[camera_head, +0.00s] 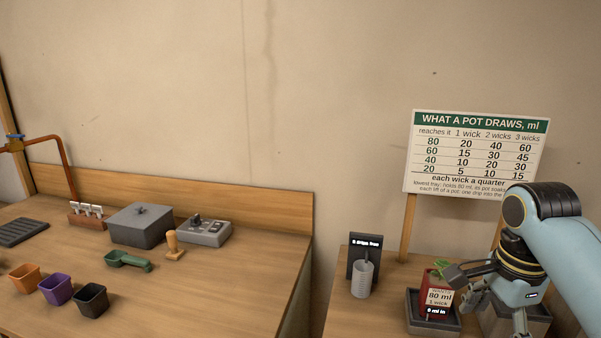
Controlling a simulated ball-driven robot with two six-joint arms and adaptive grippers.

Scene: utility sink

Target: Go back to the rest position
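My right gripper (485,298) is at the lower right, on the blue-grey arm that comes in from the right edge. Its fingers look spread apart, with nothing seen between them. One finger is close beside the top of a red pot (434,284) with a green plant and a label reading 80 ml, 1 wick; I cannot tell whether they touch. The pot stands upright in a dark tray (414,314). My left gripper is not in view.
A grey tray (546,314) is partly hidden behind my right gripper. A chart board (476,155) rises behind. The left bench holds a lidded grey box (141,228), green scoop (127,260) and small pots (57,289).

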